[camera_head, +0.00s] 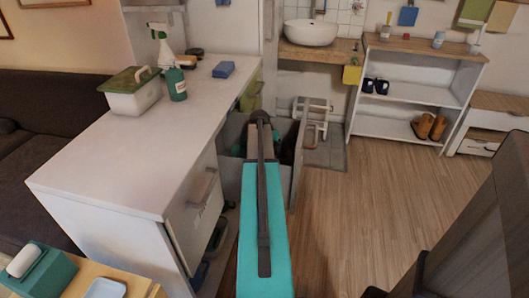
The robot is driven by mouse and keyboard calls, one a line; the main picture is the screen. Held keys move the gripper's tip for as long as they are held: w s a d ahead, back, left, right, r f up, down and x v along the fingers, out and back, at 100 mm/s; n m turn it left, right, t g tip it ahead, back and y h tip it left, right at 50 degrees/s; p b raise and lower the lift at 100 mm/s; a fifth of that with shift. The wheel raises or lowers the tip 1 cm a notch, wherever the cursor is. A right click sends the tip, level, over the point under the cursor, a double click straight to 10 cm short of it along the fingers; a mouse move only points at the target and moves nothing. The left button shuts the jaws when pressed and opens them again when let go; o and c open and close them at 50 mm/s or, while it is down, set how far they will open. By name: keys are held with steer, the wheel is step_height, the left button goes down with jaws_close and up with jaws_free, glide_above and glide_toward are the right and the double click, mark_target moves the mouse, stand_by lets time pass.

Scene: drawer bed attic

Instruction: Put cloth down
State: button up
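My teal and dark arm (262,230) reaches away through the middle of the view, beside the white counter. Its far end is over an opened grey compartment between the counter and a grey panel. My gripper's fingers do not show; they are hidden past the arm's end. I cannot make out a cloth in my grip. A yellow-green, cloth-like piece (251,92) is at the counter's far right side, partly hidden; I cannot tell whether it is a cloth.
A shelf (404,93) holds shoes. A dark chair-like object (490,225) stands right. Wood floor (350,220) is free between.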

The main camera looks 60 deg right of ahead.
steer(key=shift+f, duration=0.1)
steer(key=o, duration=0.9)
steer(key=p+v, duration=0.1)
steer(key=v, duration=1.1)
steer(key=shift+a, duration=0.1)
